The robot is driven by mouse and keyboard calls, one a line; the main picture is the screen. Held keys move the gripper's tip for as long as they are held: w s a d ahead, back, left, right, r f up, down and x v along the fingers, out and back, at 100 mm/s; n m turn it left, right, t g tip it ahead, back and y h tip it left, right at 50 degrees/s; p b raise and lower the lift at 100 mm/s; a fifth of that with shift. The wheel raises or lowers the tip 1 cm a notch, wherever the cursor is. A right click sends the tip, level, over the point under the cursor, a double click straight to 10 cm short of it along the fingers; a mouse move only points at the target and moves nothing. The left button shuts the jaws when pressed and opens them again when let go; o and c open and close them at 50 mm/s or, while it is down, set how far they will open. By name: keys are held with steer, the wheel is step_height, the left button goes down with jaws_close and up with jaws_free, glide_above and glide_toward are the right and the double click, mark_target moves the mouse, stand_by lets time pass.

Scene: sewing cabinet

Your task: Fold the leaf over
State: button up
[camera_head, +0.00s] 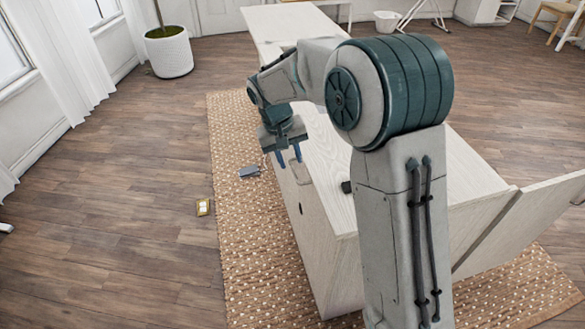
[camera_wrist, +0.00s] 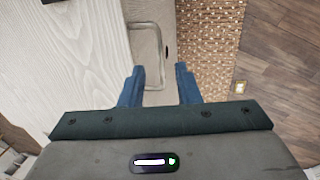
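The long pale wooden sewing cabinet (camera_head: 320,225) runs away from me, and its top shows in the wrist view (camera_wrist: 80,60). A tilted pale panel (camera_head: 535,220) stands out at its near right side; I cannot tell whether this is the leaf. A grey looped outline, like a handle or frame (camera_head: 301,172), lies at the cabinet's left edge; it also shows in the wrist view (camera_wrist: 158,50). My gripper (camera_head: 290,160) points down over that edge. In the wrist view its blue fingers (camera_wrist: 160,78) are apart with nothing clearly gripped; the loop's near end lies between them. Contact is unclear.
A small dark object (camera_head: 346,187) lies on the cabinet top. A potted plant (camera_head: 169,52) stands far left. The left floor is mostly clear.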

mark_target(294, 173)
steer(key=shift+x, duration=1.9)
